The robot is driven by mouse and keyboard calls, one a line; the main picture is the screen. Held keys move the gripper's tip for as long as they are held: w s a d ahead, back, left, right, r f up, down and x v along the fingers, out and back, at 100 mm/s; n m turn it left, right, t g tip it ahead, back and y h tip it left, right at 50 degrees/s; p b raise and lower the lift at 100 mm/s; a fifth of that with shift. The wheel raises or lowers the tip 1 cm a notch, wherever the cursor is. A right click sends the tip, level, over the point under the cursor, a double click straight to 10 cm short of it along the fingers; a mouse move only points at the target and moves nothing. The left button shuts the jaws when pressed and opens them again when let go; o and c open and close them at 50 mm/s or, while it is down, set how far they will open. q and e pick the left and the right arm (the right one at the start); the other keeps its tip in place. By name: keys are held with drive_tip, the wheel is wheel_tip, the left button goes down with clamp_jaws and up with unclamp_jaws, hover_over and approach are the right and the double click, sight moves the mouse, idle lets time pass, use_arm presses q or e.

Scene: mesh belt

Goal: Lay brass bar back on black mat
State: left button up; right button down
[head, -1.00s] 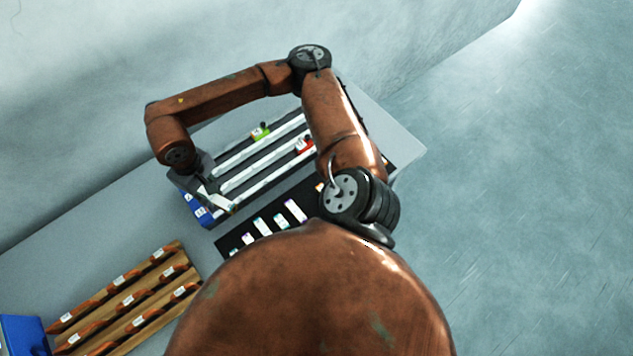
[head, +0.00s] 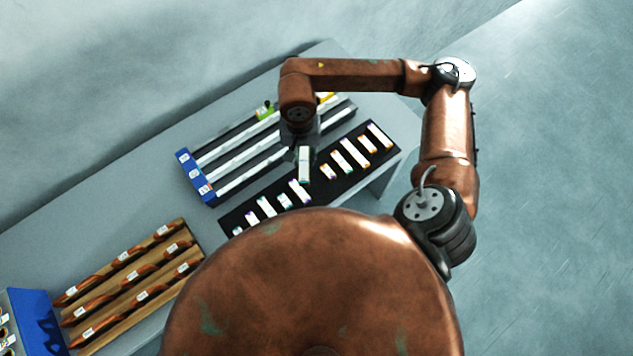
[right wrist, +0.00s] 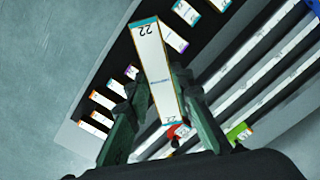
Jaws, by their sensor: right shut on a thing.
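My right gripper (head: 304,150) is shut on the brass bar (head: 304,168), whose white label faces up. In the right wrist view the bar (right wrist: 158,70) has gold edges and "22" at both label ends, and sits between the fingers of the gripper (right wrist: 160,112). The black mat (head: 313,187) runs diagonally below and carries a row of other labelled bars. The bar appears held above the mat, near a gap in the row; I cannot tell its height. The mat (right wrist: 120,58) also shows in the wrist view. My left gripper is not in view.
A rack with pale rails and blue end labels (head: 195,175) stands behind the mat, with a green-marked piece (head: 265,110) on it. The table's right edge is close to the mat.

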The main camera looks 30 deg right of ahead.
drive_tip(key=s+f+m+b, duration=0.15)
drive_tip(key=s+m, duration=0.55)
drive_tip(key=m, duration=0.7)
drive_tip(key=s+f+m, duration=0.3)
drive_tip(key=s+m, duration=0.4)
drive_tip(key=m, duration=0.8)
drive_tip(key=w+d+f+b, duration=0.1)
drive_tip(key=w+f, duration=0.2)
drive_tip(key=w, duration=0.1)
drive_tip(key=w+d+f+b, duration=0.1)
drive_tip(key=w+f, duration=0.1)
drive_tip(key=w, duration=0.2)
drive_tip(key=w+f, duration=0.3)
drive_tip(key=w, duration=0.1)
drive_tip(key=shift+w+d+f+b, duration=0.3)
drive_tip(key=shift+d+f+b, duration=0.05)
drive_tip(key=shift+d+b, duration=0.05)
drive_tip(key=shift+w+f, duration=0.45)
drive_tip(key=shift+f, duration=0.1)
wheel_tip(320, 180, down, 3)
drive_tip(key=shift+w+d+f, duration=0.1)
drive_tip(key=shift+f, duration=0.05)
